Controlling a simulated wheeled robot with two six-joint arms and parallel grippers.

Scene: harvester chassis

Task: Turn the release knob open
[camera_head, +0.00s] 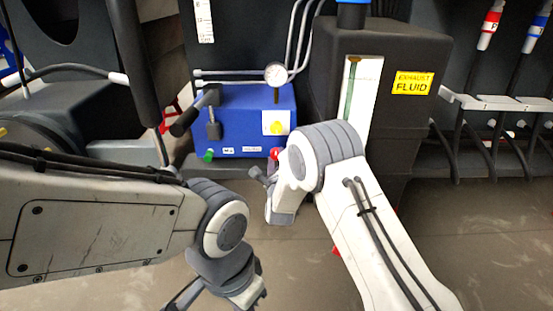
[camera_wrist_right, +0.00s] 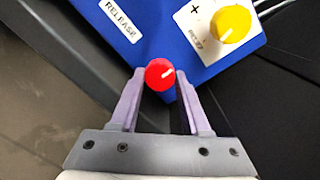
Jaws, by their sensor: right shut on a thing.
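The red release knob (camera_wrist_right: 160,74) is round with a white pointer line. It sits at the lower edge of the blue hydraulic box (camera_head: 238,110), by a RELEASE label (camera_wrist_right: 118,18). My right gripper (camera_wrist_right: 160,82) is shut on the red knob, one lilac finger on each side. In the head view a little of the red knob (camera_head: 275,153) shows above my right wrist, and the right fingers are mostly hidden. My left gripper (camera_head: 222,298) hangs at the bottom of the head view, away from the box, partly cut off.
A yellow relief knob (camera_wrist_right: 230,24) sits on a white plate close to the red knob. The box also carries a gauge (camera_head: 275,74), a black lever (camera_head: 195,112) and a green knob (camera_head: 208,155). A dark exhaust fluid tank (camera_head: 410,120) stands to the right.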

